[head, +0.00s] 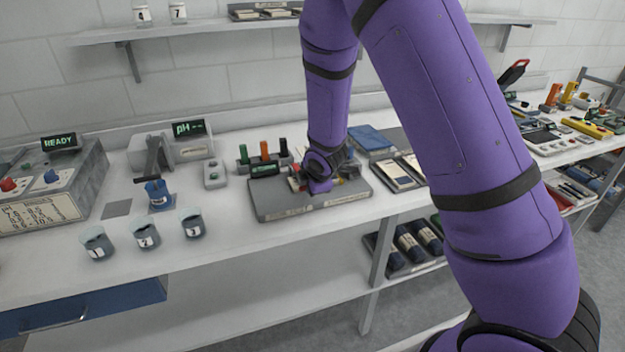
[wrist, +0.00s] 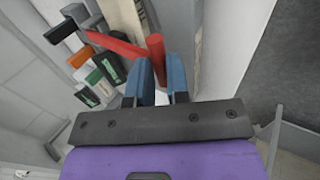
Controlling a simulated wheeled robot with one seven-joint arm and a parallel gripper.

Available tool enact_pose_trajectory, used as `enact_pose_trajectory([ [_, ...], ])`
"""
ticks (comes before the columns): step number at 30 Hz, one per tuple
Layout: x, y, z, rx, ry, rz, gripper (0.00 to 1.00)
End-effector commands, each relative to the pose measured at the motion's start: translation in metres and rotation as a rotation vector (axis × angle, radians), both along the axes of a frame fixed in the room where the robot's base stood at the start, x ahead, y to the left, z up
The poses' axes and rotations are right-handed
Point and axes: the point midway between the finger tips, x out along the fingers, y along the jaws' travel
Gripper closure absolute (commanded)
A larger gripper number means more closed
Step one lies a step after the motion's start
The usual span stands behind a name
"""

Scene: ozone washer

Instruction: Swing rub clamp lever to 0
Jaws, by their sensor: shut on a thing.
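The rub clamp lever (wrist: 118,44) is a red bar with an upright red handle (wrist: 156,48) at its end in the wrist view. My gripper (wrist: 160,77) has blue fingertips on either side of that handle and is shut on it. In the head view my gripper (head: 305,178) is low over a grey device base (head: 272,211), and my wrist hides most of the lever and device.
Black, orange and green blocks in a rack (head: 265,163) stand close behind the device. Numbered beakers (head: 145,235) and a pH meter (head: 187,148) are to the left. A blue pad (head: 371,139) and flat trays (head: 398,174) are to the right.

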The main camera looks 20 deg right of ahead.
Motion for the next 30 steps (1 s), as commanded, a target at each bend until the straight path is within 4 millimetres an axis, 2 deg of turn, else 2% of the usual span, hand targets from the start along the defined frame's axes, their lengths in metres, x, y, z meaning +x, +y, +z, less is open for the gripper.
enact_pose_trajectory([
  [1,-0.003,-0.001,-0.009,-0.004,0.011,-0.001,1.00],
  [3,-0.002,-0.001,-0.012,-0.003,0.008,-0.002,0.98],
  [8,-0.002,0.000,-0.010,-0.002,0.006,-0.001,0.61],
  [9,-0.002,0.000,-0.010,-0.002,0.006,-0.001,0.58],
  [20,-0.003,0.000,-0.006,-0.001,0.004,-0.001,0.58],
  [30,-0.027,0.000,0.032,0.000,0.001,0.001,0.58],
])
